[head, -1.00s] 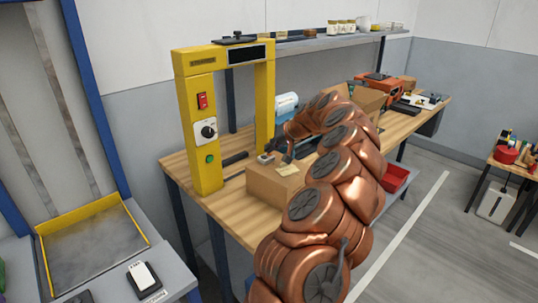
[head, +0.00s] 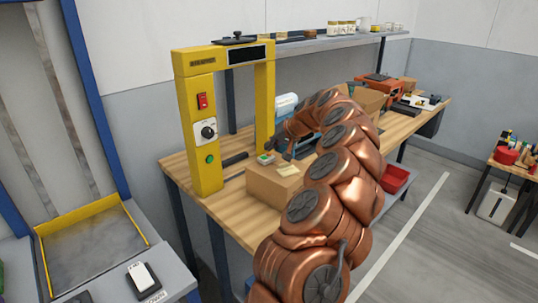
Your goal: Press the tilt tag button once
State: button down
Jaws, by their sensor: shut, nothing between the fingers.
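A cardboard box (head: 275,184) stands on the wooden bench, with a pale label (head: 288,170) on its top. The tilt tag (head: 265,159), a small light piece with a green patch, sits at the back left of the box top. Its button is too small to make out. My gripper (head: 271,147) is shut and empty, pointing down just above and behind the tag. I cannot tell whether it touches the tag. My copper arm hides part of the bench to the right.
A yellow frame (head: 203,130) with a red switch, a dial and a green button stands left of the box. A shelf (head: 310,42) runs behind. A red bin (head: 396,179) and an orange case (head: 379,84) are to the right.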

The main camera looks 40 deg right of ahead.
aim_at(271, 154)
jog(key=shift+r, duration=0.2)
jog(key=shift+r+p, duration=0.5)
jog(key=shift+r, duration=2)
